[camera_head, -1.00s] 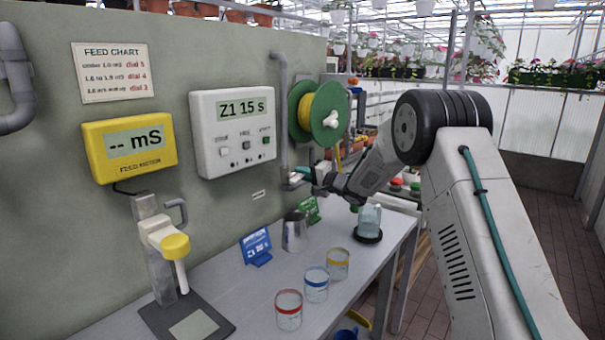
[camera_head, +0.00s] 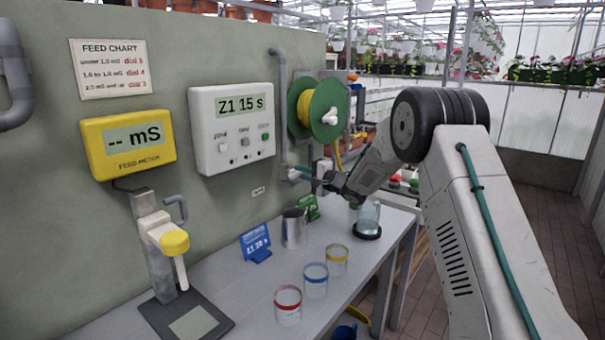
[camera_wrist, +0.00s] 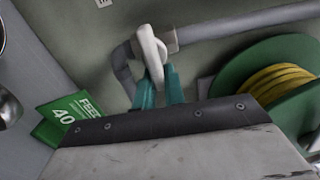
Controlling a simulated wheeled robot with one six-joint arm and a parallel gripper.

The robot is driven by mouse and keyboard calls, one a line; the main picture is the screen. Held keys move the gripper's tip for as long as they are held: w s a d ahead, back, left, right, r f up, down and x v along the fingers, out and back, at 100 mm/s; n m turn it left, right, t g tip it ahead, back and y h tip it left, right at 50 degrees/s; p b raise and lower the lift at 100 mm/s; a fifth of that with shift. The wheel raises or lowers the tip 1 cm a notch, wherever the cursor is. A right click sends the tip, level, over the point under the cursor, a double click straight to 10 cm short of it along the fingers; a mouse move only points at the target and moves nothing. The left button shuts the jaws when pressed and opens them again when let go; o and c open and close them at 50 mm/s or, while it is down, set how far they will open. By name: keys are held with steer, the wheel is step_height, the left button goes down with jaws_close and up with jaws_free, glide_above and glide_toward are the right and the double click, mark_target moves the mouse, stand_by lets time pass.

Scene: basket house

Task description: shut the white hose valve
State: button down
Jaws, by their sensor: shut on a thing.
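The white hose valve (camera_wrist: 152,50) sits on the grey wall pipe and shows in the upper middle of the wrist view. Its white lever reaches down between the teal fingertips of my gripper (camera_wrist: 158,86), which is shut on it. In the head view the valve (camera_head: 293,175) is small, at the lower end of the pipe. My gripper (camera_head: 308,176) reaches it from the right. The fingers and my wrist partly hide the lever, so its exact angle is hard to tell.
A green hose reel (camera_head: 300,108) with yellow hose hangs just above and right of the valve. Below on the bench (camera_head: 225,278) stand a metal jug (camera_head: 294,229), a green card (camera_head: 309,207), a blue card (camera_head: 256,243), a glass bottle (camera_head: 369,218) and several colour-rimmed jars.

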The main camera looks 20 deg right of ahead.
steer(key=c, duration=1.5)
jaws_free()
steer(key=shift+d, duration=0.2)
steer(key=shift+a, duration=0.1)
steer(key=shift+v, duration=3.85)
